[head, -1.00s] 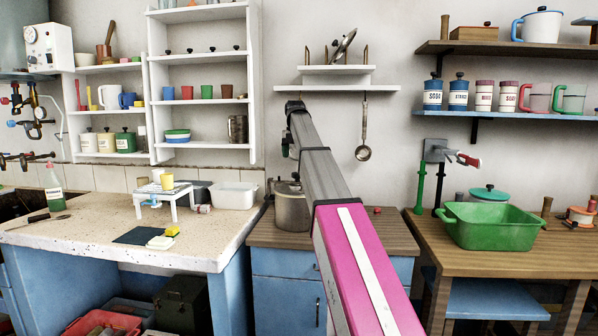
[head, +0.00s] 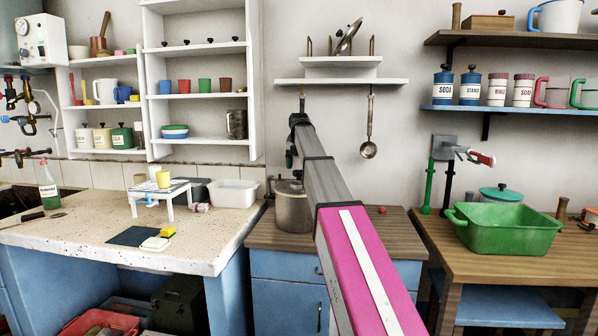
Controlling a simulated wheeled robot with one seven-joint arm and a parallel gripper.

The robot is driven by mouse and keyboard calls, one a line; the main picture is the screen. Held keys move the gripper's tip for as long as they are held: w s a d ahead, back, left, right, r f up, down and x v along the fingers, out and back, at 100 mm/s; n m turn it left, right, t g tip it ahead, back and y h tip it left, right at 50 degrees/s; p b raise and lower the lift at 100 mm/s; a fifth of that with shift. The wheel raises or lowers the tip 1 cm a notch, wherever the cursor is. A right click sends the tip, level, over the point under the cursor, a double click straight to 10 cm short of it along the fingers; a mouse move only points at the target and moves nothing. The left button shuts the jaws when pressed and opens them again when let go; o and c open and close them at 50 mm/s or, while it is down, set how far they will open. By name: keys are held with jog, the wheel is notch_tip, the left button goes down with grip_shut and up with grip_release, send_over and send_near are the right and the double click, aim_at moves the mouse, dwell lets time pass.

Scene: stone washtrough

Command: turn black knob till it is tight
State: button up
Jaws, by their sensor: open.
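No single black knob stands out as the task's own. Several small black knobs (head: 188,41) sit in a row on the upper white shelf. A metal pot (head: 292,210) behind my arm has a dark knob on its lid, partly covered by the arm. Dark knobs also top the blue soda canister (head: 443,88) and its neighbour. My arm reaches up and away from the lower right, with dark wrist parts low on the left of its far end. My gripper's jaws cannot be made out; the arm hides them.
A green basin (head: 505,232) stands on the right wooden table. The stone counter (head: 60,228) at left holds a small white stand (head: 160,191) and a white tub (head: 234,194). A ladle (head: 369,150) hangs on the wall.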

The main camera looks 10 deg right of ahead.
jog(key=shift+f, duration=1.1)
jog(key=c, duration=0.9)
jog(key=shift+m, duration=0.3)
